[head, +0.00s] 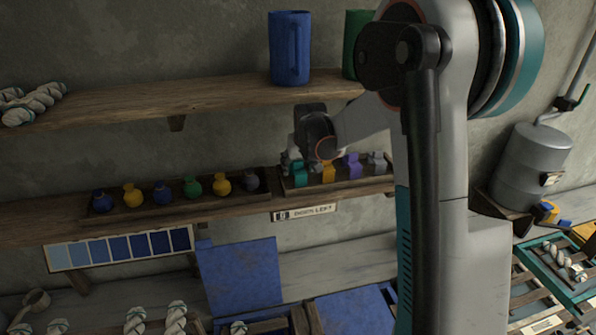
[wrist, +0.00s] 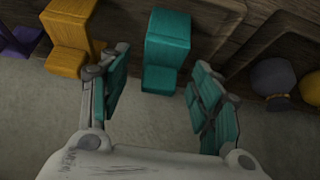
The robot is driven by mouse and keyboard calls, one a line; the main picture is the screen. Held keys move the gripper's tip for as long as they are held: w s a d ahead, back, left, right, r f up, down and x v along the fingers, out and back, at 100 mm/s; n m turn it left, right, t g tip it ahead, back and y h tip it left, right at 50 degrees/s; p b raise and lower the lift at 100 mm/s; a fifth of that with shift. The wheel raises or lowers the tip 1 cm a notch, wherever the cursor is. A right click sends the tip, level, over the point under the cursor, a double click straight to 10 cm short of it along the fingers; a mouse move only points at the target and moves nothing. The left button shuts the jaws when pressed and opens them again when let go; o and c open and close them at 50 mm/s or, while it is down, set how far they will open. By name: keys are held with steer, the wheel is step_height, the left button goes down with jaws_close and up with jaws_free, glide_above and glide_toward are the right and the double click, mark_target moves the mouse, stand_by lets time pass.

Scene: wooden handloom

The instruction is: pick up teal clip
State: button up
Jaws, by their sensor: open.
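The teal clip (head: 298,172) stands at the left end of a wooden tray on the lower shelf. In the wrist view the teal clip (wrist: 166,50) is a stepped block lying ahead of and between the two fingertips. My gripper (wrist: 160,98) is open and empty, with teal pads on both fingers. In the head view my gripper (head: 303,168) is at the clip, and its fingers are partly hidden and hard to make out. No contact between the fingers and the clip can be seen.
A yellow clip (wrist: 68,38) stands close beside the left finger, with a purple clip (head: 352,166) and a grey clip (head: 377,163) further along. Round bottles (head: 192,187) stand in the neighbouring tray. An upper shelf (head: 190,101) with a blue mug (head: 290,48) is above.

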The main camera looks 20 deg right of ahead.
steer(key=shift+x, duration=0.8)
steer(key=c, duration=1.1)
steer(key=shift+c, duration=0.2)
steer(key=shift+s+r, duration=0.1)
steer(key=shift+s, duration=0.05)
steer(key=shift+s+a+r, duration=0.15)
steer(key=shift+s+r, duration=0.2)
steer(key=shift+s, duration=0.05)
steer(key=s+a+r, duration=0.1)
steer(key=s+r, duration=0.1)
steer(key=s, duration=0.2)
steer(key=s+r+b, duration=0.1)
steer(key=s+r, duration=0.1)
steer(key=s, duration=0.2)
steer(key=s+a+r, duration=0.1)
steer(key=s+r, duration=0.2)
steer(key=s, duration=0.1)
steer(key=shift+s+a, duration=0.3)
steer(key=shift+s, duration=0.1)
jaws_close()
